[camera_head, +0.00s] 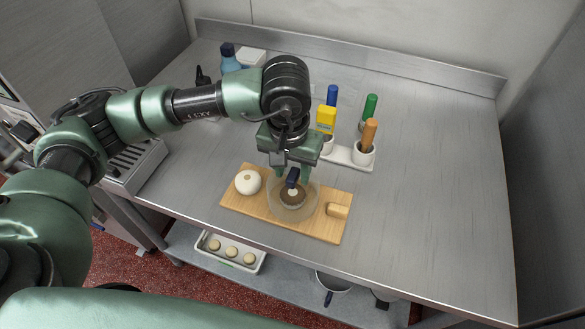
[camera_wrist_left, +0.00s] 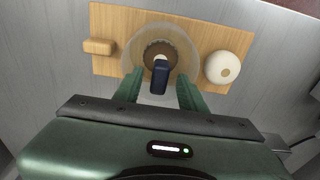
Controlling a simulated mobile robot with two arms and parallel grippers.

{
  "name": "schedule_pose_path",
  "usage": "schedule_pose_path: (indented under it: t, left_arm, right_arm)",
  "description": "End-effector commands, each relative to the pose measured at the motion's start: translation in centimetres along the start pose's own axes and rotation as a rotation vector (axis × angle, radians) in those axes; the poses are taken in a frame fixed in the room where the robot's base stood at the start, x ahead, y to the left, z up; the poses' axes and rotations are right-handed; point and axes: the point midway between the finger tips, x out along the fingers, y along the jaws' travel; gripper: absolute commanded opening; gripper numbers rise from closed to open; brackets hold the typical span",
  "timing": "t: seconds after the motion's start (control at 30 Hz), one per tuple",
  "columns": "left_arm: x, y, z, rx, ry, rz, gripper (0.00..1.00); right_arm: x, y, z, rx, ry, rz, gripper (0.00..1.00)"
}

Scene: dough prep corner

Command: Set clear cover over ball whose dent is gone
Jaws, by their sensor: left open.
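The clear cover (camera_head: 312,205) is a see-through dome with a dark blue knob (camera_head: 292,178). It sits on the wooden board (camera_head: 235,203), around a brown, ring-edged round thing (camera_head: 293,202) with a pale centre. The cover also shows in the wrist view (camera_wrist_left: 187,58). A white ball (camera_head: 246,184) with a tan spot on top stands uncovered to its left; it is at the right in the wrist view (camera_wrist_left: 219,75). My left gripper (camera_head: 292,180) is open, its fingers on either side of the knob. I cannot tell whether they touch it.
A small wooden block (camera_head: 337,210) lies at the board's right end. Behind the board is a white holder (camera_head: 348,157) with coloured-handled tools. A tray of several dough pieces (camera_head: 230,251) is on the lower shelf. The steel table is clear to the right.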

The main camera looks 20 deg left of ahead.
Motion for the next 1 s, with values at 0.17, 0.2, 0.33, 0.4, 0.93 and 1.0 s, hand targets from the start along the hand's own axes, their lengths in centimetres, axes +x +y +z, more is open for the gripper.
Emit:
schedule_pose_path:
  t: [0.17,0.2,0.33,0.4,0.93,1.0]
  left_arm:
    - [-3.4,0.1,-0.2,0.002,0.011,0.003,0.41]
    - [-4.3,0.1,-0.2,0.001,0.01,0.004,0.41]
    - [-7.2,0.1,-0.2,0.001,0.01,0.003,0.41]
    - [-8.6,0.1,-0.1,0.001,0.009,0.003,0.41]
    - [-11.8,0.0,0.0,0.001,0.002,0.001,0.41]
    - [-11.8,0.0,0.0,0.001,0.002,0.001,0.41]
  right_arm:
    - [1.2,-0.2,0.0,0.001,0.001,-0.002,0.36]
    - [1.4,-0.2,0.1,0.001,0.001,-0.002,0.36]
    - [2.1,-0.4,0.1,0.002,0.001,-0.004,0.36]
    - [2.3,-0.4,0.1,0.002,0.001,-0.004,0.36]
    - [2.7,-0.4,0.2,0.002,0.0,-0.004,0.36]
    - [2.7,-0.4,0.2,0.001,0.0,-0.004,0.36]
